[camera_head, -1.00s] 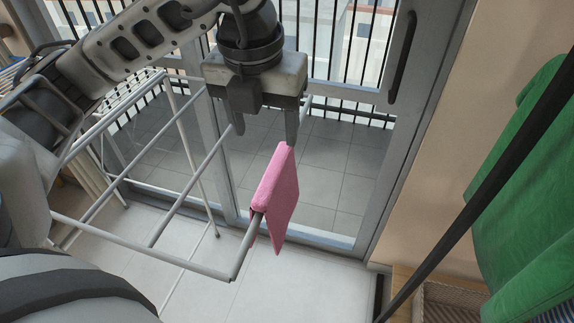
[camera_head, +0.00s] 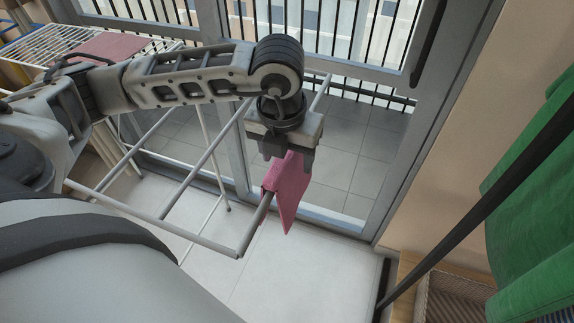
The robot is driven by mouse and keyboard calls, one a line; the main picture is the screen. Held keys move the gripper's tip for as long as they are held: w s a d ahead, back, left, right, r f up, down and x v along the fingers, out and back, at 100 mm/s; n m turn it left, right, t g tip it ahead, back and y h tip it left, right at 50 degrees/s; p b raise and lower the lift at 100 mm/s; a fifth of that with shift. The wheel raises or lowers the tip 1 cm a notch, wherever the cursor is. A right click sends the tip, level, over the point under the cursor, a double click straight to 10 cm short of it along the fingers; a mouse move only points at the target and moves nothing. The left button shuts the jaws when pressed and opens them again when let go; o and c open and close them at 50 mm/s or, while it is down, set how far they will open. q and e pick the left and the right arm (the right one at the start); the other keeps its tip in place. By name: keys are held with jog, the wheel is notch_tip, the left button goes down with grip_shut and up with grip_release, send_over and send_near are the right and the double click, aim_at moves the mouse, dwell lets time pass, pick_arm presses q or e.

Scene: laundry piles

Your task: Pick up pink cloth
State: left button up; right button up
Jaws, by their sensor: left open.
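The pink cloth (camera_head: 287,190) hangs folded over the end bar of a white drying rack (camera_head: 222,243), close to the rack's front corner. My left gripper (camera_head: 288,160) points down right at the top of the cloth, with its fingers open around or just beside the cloth's upper edge. I cannot tell whether the fingers touch it. The gripper's body hides part of the cloth's top. My right gripper is not in view.
Another pink cloth (camera_head: 113,45) lies on a white wire rack at the upper left. A glass door with a dark handle stands behind. A green cloth (camera_head: 540,200) hangs at the right near a dark diagonal bar. A woven basket (camera_head: 450,299) is at the lower right.

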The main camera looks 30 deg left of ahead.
pick_arm(q)
jog(key=shift+w+f, duration=0.2)
jog(key=shift+f, duration=0.85)
jog(key=c, duration=1.1)
jog(key=shift+r, duration=0.1)
